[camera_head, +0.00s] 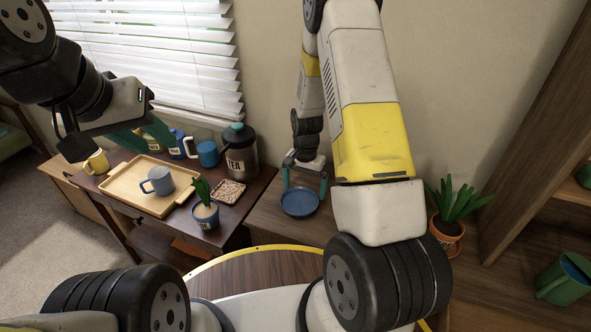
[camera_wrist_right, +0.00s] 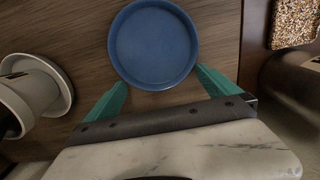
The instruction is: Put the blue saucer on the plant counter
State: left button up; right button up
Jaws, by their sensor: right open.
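The blue saucer (camera_head: 300,202) lies flat and empty on a brown wooden counter, next to the dark desk. It also shows in the right wrist view (camera_wrist_right: 153,45). My right gripper (camera_head: 305,184) is open at the saucer's wall side, low over the counter. Its teal fingers (camera_wrist_right: 161,80) spread to either side of the near rim, and nothing is gripped. A potted green plant (camera_head: 457,210) in an orange pot stands on the wooden counter at the right; my right arm hides part of the surface between. My left gripper (camera_head: 142,136) hangs above the dark desk; its jaw gap is unclear.
The dark desk (camera_head: 258,205) carries a wooden tray (camera_head: 118,186) with a blue-grey mug, several mugs, a dark canister (camera_head: 240,158), a sprinkle-topped tile and a small potted plant. A green watering can (camera_head: 566,280) stands far right.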

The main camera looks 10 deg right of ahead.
notch_tip(320, 180, up, 11)
notch_tip(320, 180, up, 8)
jog(key=n+t, duration=0.1)
send_over(304, 199)
jog(key=s+a+r+n+t+y, duration=0.2)
jog(key=s+r+n+t, duration=0.3)
jog(key=s+r, duration=1.3)
jog(key=shift+s+n, duration=0.7)
jog(key=shift+s, duration=0.2)
jog(key=shift+r, duration=0.1)
